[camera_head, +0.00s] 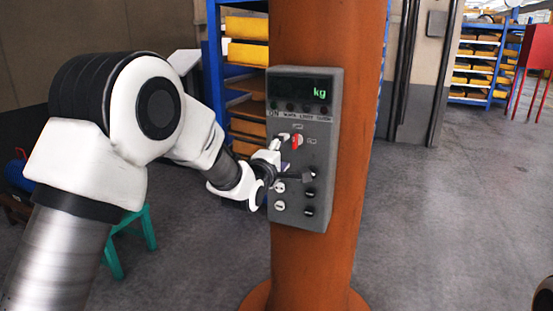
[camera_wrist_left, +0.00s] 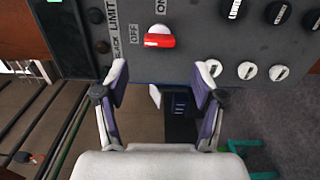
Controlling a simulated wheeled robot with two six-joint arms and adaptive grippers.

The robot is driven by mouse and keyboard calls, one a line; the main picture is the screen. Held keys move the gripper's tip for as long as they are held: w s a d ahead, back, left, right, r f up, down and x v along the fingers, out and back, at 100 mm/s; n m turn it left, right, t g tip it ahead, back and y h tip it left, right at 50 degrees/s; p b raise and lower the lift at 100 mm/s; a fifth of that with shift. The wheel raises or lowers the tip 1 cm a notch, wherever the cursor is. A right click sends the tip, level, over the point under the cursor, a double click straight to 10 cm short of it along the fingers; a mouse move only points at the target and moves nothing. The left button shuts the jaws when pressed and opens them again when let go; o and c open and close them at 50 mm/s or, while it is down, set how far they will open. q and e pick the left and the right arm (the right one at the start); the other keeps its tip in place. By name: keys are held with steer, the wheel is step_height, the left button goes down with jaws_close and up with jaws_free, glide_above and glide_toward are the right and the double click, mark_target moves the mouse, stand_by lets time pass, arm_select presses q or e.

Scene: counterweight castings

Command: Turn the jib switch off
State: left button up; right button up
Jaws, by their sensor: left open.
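The jib switch is a small red rocker or lever with a white part, on the grey control box (camera_head: 316,110). It shows in the head view (camera_head: 298,141) and in the wrist view (camera_wrist_left: 160,40), where an OFF label is at its left and an ON label above it. I cannot tell which way it is set. My left gripper (camera_head: 293,157) is open at the box face. In the wrist view its two fingers (camera_wrist_left: 162,80) stand apart, below the switch to left and right, with nothing between them. Contact with the box cannot be told. My right gripper is out of view.
The box is mounted on an orange column (camera_head: 345,210). Its display reads kg, and several knobs (camera_head: 280,187) sit below the switch. Blue shelves with yellow bins (camera_head: 247,54) stand behind. A green stool (camera_head: 140,230) is at left. The floor at right is clear.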

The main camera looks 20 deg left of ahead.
arm_select(q)
steer(key=s, duration=0.5)
steer(key=shift+s+a, duration=0.1)
steer(key=shift+s, duration=0.15)
steer(key=shift+f, duration=0.1)
steer(key=s+f+g, duration=0.3)
steer(key=f, duration=0.8)
steer(key=s+f+g, duration=0.2)
steer(key=s+f, duration=0.2)
steer(key=f, duration=0.8)
steer(key=s+f+g, duration=0.3)
steer(key=f, duration=0.8)
steer(key=s+f+m+g, duration=0.3)
steer(key=s+f, duration=0.7)
steer(key=s, duration=0.1)
steer(key=s+f+m+g, duration=0.2)
steer(key=s+m, duration=0.5)
steer(key=s, duration=0.4)
steer(key=s+f+m+g, duration=0.3)
steer(key=s+m+g, duration=0.2)
steer(key=s, duration=0.6)
steer(key=shift+a+f+m+y, duration=0.15)
steer(key=shift+a+m+y, duration=0.15)
steer(key=shift+m, duration=0.9)
